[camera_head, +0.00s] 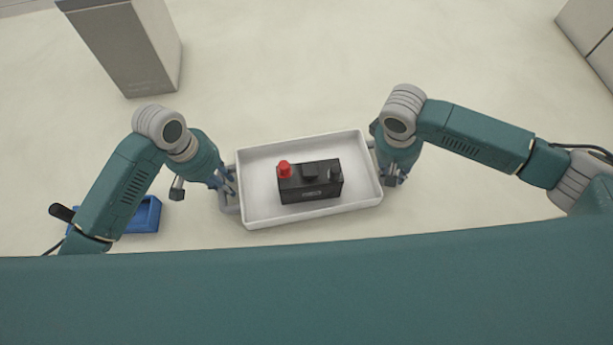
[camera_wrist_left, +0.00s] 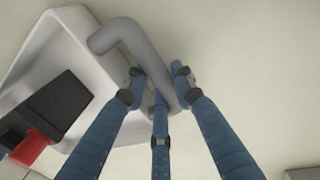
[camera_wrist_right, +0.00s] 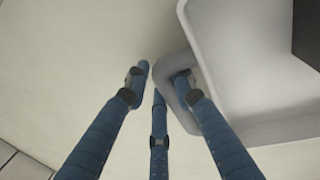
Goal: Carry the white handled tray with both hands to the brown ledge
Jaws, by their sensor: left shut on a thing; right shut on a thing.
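The white handled tray (camera_head: 262,219) hangs between my two grippers in the head view, slightly tilted in the picture, with pale floor around it. A black battery-like box with a red knob (camera_head: 310,182) lies inside it. My left gripper (camera_head: 226,186) is shut on the grey handle at the tray's left side; the left wrist view shows the fingers around that handle (camera_wrist_left: 150,60). My right gripper (camera_head: 388,178) is shut on the handle at the right side; the right wrist view shows its fingers at the handle (camera_wrist_right: 172,78). The brown ledge is not seen in any view.
A grey box-shaped block (camera_head: 130,50) stands on the floor at the upper left. A blue object (camera_head: 146,214) shows partly behind my left arm. A pale panelled block (camera_head: 595,35) is at the upper right corner. The floor beyond the tray is clear.

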